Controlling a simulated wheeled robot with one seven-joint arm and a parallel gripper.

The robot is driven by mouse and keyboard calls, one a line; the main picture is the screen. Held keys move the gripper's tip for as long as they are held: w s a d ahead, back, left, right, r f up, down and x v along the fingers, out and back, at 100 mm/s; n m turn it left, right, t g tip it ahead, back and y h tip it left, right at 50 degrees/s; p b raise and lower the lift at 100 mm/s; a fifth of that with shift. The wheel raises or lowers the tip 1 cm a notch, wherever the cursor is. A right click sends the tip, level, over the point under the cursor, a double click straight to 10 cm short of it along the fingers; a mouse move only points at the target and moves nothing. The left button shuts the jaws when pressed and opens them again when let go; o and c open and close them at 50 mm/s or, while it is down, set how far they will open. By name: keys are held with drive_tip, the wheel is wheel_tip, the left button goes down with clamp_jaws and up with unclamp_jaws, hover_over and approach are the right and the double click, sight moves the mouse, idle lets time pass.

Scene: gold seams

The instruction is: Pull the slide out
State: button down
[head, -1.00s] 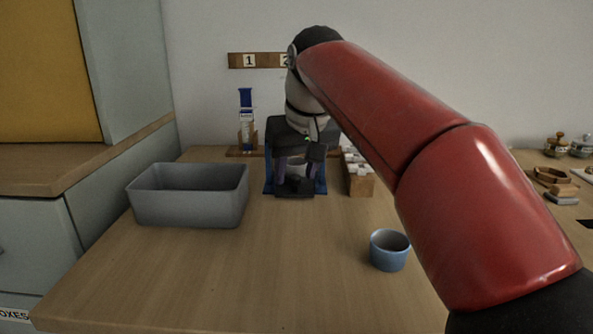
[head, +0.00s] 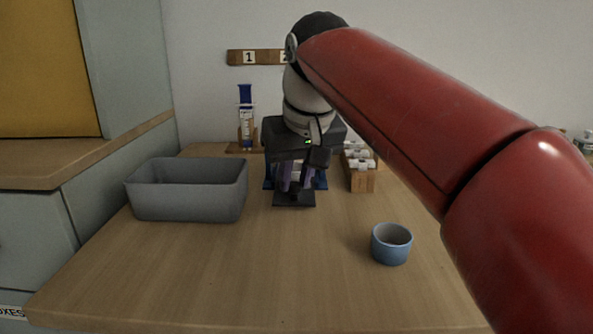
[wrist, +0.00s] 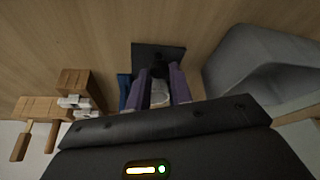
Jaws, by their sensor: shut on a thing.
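The slide (head: 294,200) is a dark flat plate with a small dark upright grip (wrist: 158,68). It sticks out toward me from a blue housing (head: 323,180), mostly hidden behind my gripper. The housing's blue edge also shows in the wrist view (wrist: 124,90). My gripper (head: 294,188) points down over the slide, its purple-grey fingers shut on the slide's grip. The fingers (wrist: 159,78) stand on either side of the grip in the wrist view. A pale rounded thing shows between them; I cannot tell what it is.
A grey open bin (head: 187,205) stands left. A blue cup (head: 391,244) stands at the front right. A wooden block with white pieces (head: 362,180) is close right of the housing. A blue-topped tube stand (head: 246,118) is behind. The front middle of the table is clear.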

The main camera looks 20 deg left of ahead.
drive_tip(key=s, duration=0.3)
drive_tip(key=shift+s+d, duration=0.3)
drive_tip(key=shift+d, duration=0.1)
drive_tip(key=c, duration=1.2)
unclamp_jaws()
drive_tip(key=shift+c, duration=0.2)
drive_tip(key=p+v, duration=0.2)
drive_tip(key=v, duration=0.6)
